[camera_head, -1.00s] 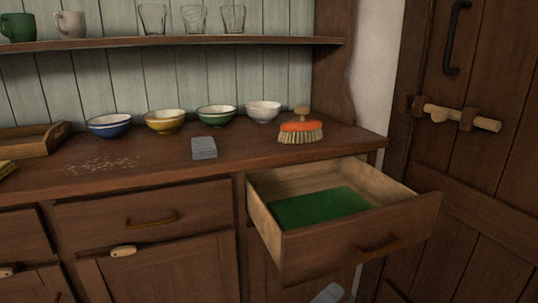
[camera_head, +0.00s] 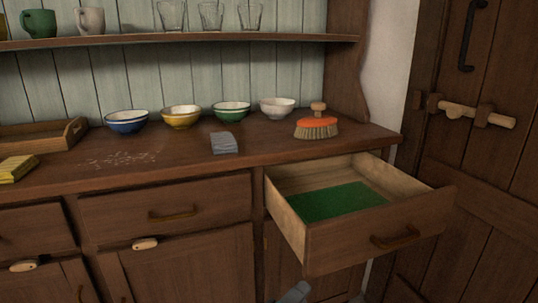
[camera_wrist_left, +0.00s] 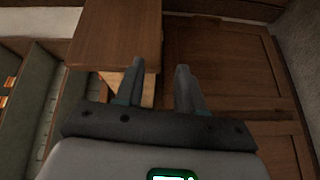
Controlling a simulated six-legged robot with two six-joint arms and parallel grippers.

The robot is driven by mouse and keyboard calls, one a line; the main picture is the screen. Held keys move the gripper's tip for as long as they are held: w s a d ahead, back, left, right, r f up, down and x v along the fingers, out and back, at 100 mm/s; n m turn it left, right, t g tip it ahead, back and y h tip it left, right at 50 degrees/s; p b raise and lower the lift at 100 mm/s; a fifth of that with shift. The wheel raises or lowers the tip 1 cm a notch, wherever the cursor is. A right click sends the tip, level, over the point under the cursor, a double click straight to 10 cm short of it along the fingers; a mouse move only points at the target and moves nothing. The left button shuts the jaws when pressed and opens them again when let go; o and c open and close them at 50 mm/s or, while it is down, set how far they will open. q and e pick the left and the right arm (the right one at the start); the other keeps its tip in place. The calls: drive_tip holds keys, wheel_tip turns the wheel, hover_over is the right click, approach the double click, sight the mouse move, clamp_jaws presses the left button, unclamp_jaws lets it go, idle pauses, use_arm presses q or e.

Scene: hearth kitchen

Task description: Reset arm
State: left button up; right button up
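My left gripper (camera_wrist_left: 160,68) shows in the left wrist view with its two grey fingers apart and nothing between them. In the head view only a grey tip of the left gripper (camera_head: 294,293) shows at the bottom edge, below and in front of the pulled-out drawer (camera_head: 365,240). The drawer has a green lining (camera_head: 338,202) and no loose object that I can see in it. The rest of the left arm is out of the picture. My right gripper is in neither view.
On the counter (camera_head: 180,160) stand a grey block (camera_head: 224,143), an orange brush (camera_head: 316,128), several bowls (camera_head: 181,117), crumbs (camera_head: 122,159), a yellow sponge (camera_head: 16,168) and a wooden tray (camera_head: 74,130). A plank door (camera_head: 480,190) is at the right. The open drawer sticks out.

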use_arm(q)
drive_tip(key=s+a+f+n+g+y, duration=0.1)
drive_tip(key=a+f+y, duration=0.1)
drive_tip(key=a+f, duration=0.45)
drive_tip(key=s+a+f+n+g+y, duration=0.1)
drive_tip(key=a+f+g+y, duration=0.2)
drive_tip(key=f, duration=0.7)
drive_tip(key=s+a+f+n+y, duration=0.1)
drive_tip(key=a+f+y, duration=0.1)
drive_tip(key=a+f, duration=0.5)
drive_tip(key=s+a+f+m+g, duration=0.1)
drive_tip(key=s+f+m+g, duration=0.4)
drive_tip(key=s, duration=0.4)
drive_tip(key=s+a+f+m+g, duration=0.1)
drive_tip(key=s+f+m+g, duration=0.3)
drive_tip(key=s+f, duration=0.35)
wheel_tip(320, 180, up, 34)
drive_tip(key=s+d+p, duration=0.1)
drive_tip(key=p, duration=3.2)
drive_tip(key=shift+s+d+m+p, duration=0.2)
drive_tip(key=shift+s+m+p, duration=0.1)
drive_tip(key=shift+s+p, duration=0.1)
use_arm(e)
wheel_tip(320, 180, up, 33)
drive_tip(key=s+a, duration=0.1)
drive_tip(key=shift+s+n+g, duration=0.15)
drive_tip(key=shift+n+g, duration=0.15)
